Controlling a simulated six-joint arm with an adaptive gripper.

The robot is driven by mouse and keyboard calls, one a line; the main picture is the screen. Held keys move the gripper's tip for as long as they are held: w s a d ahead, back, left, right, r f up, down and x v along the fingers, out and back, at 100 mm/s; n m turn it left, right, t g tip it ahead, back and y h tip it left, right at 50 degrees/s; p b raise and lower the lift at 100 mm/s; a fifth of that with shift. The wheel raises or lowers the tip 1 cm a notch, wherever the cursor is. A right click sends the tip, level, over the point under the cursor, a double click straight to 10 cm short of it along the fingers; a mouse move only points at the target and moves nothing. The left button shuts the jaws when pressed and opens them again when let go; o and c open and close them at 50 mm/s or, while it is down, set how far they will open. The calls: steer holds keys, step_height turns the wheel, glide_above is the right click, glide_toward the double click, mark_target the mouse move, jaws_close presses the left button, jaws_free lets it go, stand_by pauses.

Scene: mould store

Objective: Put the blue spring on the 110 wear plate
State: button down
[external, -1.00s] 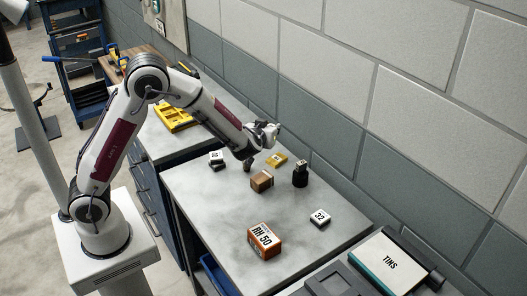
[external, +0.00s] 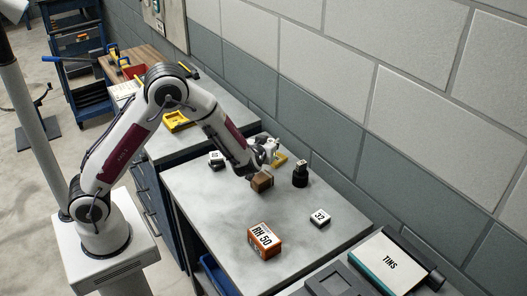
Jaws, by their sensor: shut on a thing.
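My gripper (external: 252,172) is low over the far part of the grey bench, at the brown box in the picture. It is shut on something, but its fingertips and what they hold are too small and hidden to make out. I cannot see a blue spring anywhere. A small yellow piece with a dark mark (external: 280,160) lies just behind the gripper, partly covered by the wrist; I cannot read a 110 on it. No plate clearly marked 110 shows.
The brown box (external: 263,183) and a black cylindrical thing (external: 300,176) stand nearby. Small labelled blocks (external: 216,158) and (external: 320,218) lie left and right. The orange RH 50 box (external: 265,241) stands in front. The bench middle is clear.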

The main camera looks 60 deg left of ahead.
steer(key=shift+f, duration=1.85)
steer(key=shift+f, duration=0.15)
steer(key=c, duration=1.8)
jaws_free()
steer(key=shift+o, duration=0.2)
steer(key=shift+s+d+r, duration=0.35)
steer(key=v, duration=1.1)
steer(key=shift+a, duration=0.1)
